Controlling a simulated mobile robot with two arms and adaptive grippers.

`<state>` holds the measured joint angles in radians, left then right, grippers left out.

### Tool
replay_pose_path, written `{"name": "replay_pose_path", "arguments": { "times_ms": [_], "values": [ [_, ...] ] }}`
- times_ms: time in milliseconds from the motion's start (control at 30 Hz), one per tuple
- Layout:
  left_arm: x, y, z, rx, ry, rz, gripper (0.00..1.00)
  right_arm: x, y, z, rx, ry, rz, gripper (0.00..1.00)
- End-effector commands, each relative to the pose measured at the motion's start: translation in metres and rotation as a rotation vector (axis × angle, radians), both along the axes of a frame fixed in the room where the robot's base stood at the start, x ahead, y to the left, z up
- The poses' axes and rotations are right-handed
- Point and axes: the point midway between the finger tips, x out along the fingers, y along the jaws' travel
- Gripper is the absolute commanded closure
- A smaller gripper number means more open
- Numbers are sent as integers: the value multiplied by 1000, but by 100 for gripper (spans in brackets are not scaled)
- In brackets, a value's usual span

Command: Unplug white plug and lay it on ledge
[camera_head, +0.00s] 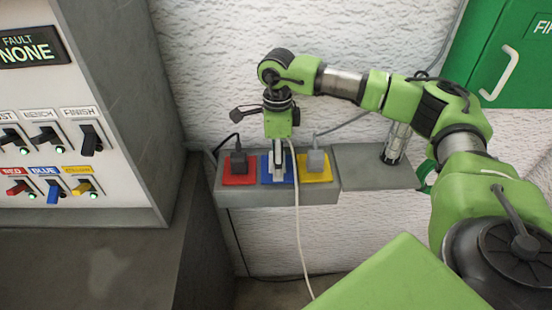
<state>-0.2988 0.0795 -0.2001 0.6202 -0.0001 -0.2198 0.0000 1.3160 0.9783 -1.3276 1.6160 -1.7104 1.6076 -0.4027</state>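My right arm reaches in from the right, and its gripper (278,172) points down over the blue socket plate (291,165), the middle one of three. The white plug is mostly hidden by the fingers. Its white cord (297,220) comes out beside the gripper and hangs down in front of the shelf. I cannot tell whether the fingers are closed on the plug, or whether it is seated. The grey ledge (362,165) to the right of the sockets has a bare top at its left and front. My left gripper is not in view.
A black plug (238,162) stands on the red plate, and a grey plug (316,160) on the yellow plate, both close beside the gripper. A metal cylinder (391,150) stands on the ledge's right part. A switch panel (60,130) is at left, a green cabinet (510,50) at upper right.

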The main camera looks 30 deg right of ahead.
Motion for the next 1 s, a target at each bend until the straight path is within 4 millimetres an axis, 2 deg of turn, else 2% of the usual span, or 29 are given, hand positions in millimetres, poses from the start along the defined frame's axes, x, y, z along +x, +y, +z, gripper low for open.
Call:
{"name": "replay_pose_path", "arguments": {
  "times_ms": [433,467,600,700,1000],
  "values": [
    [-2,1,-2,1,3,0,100,0,0,0,0,0,0,36],
    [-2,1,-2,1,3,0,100,0,0,0,0,0,0,38],
    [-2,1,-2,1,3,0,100,0,0,0,0,0,0,75],
    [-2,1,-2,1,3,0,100,0,0,0,0,0,0,98],
    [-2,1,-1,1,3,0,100,1,0,3,0,-1,0,99]
  ]
}}
